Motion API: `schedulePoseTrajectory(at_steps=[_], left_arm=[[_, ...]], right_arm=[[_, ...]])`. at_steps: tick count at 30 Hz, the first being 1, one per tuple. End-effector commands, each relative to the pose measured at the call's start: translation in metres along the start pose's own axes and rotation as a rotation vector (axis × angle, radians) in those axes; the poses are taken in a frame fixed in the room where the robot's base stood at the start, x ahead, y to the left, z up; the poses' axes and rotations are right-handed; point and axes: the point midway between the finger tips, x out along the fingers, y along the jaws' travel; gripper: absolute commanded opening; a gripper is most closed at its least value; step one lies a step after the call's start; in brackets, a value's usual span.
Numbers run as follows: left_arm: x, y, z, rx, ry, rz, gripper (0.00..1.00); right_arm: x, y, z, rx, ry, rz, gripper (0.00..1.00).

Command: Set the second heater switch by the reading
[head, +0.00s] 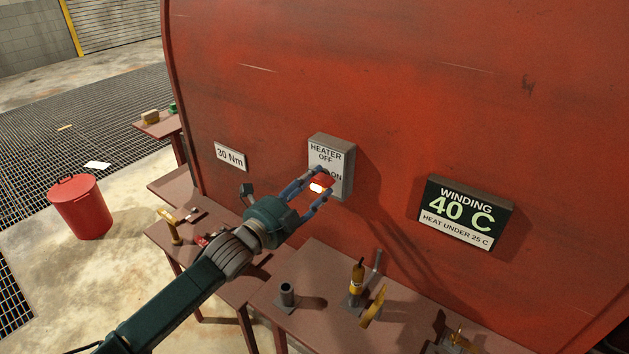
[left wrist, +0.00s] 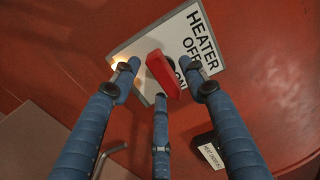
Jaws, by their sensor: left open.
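The heater switch box (head: 348,160) is a grey box with a white face on the red casing, marked HEATER, OFF and ON. Its red lever (left wrist: 163,75) lies sideways across the plate, with one end by the word ON in the left wrist view. A small lit lamp (head: 317,188) glows low on the face. My left gripper (head: 322,182) is open in front of the switch, its fingers spread around the lever; contact cannot be told. The winding display (head: 465,212) reads 40 C, with HEAT UNDER 25 C below. My right gripper is out of view.
A 30 Nm label (head: 230,156) is on the casing left of the switch. Below, a brown bench (head: 320,325) carries a dark cup-like part (head: 287,295) and yellow-handled tools (head: 357,280). A red bin (head: 80,207) stands on the floor at left.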

Motion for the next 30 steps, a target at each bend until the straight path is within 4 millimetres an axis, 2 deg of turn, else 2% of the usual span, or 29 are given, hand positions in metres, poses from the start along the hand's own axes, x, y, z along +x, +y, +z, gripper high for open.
schedulePoseTrajectory(at_steps=[11, 15, 18, 30], left_arm=[[0.006, 0.000, 0.000, 0.001, 0.001, 0.000, 0.44], [0.006, 0.000, 0.000, 0.001, 0.000, 0.000, 0.16], [0.006, 0.000, 0.000, 0.000, 0.000, 0.000, 0.00], [0.006, 0.001, -0.001, -0.068, -0.001, 0.001, 0.00]], right_arm=[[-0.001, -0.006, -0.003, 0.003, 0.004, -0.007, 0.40], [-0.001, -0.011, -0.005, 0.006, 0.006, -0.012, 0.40], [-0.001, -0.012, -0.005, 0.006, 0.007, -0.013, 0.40], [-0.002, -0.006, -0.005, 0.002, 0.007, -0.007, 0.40]])
